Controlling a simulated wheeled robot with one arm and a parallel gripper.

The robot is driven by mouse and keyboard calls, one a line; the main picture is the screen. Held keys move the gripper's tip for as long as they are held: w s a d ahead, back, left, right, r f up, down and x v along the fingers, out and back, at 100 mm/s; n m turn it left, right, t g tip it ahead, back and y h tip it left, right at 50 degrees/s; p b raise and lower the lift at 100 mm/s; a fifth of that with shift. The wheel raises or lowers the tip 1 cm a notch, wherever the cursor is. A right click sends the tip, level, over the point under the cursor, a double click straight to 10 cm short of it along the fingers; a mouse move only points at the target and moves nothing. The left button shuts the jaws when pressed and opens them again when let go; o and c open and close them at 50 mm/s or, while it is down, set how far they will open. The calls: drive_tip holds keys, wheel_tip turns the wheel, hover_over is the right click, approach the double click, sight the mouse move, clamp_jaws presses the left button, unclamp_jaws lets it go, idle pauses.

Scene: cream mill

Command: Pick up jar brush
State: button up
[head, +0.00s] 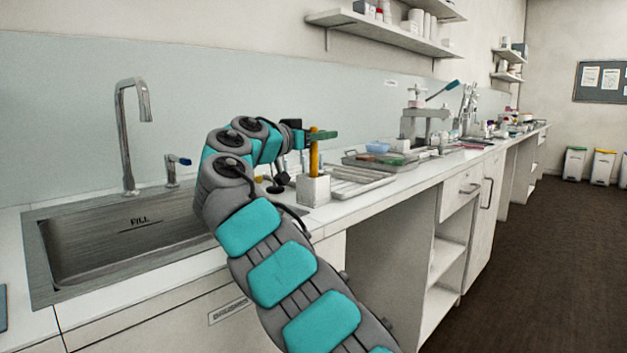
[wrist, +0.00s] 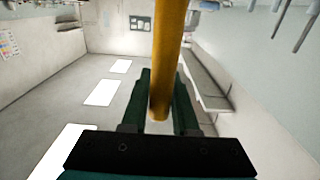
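The jar brush shows as an orange-yellow handle (head: 314,158) standing upright in a white square holder (head: 313,189) on the counter. Its lower end is hidden inside the holder. My gripper (head: 322,135) is level with the upper part of the handle, reaching in from the left.
A sink (head: 120,235) with a tall faucet (head: 128,130) lies left of the holder. A ribbed white drying rack (head: 350,182) and a tray (head: 380,161) stand just right of it. A blue bowl (head: 377,147) and lab equipment stand farther along. Wall shelves (head: 385,35) hang above.

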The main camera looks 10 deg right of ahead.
clamp_jaws()
idle(0.9)
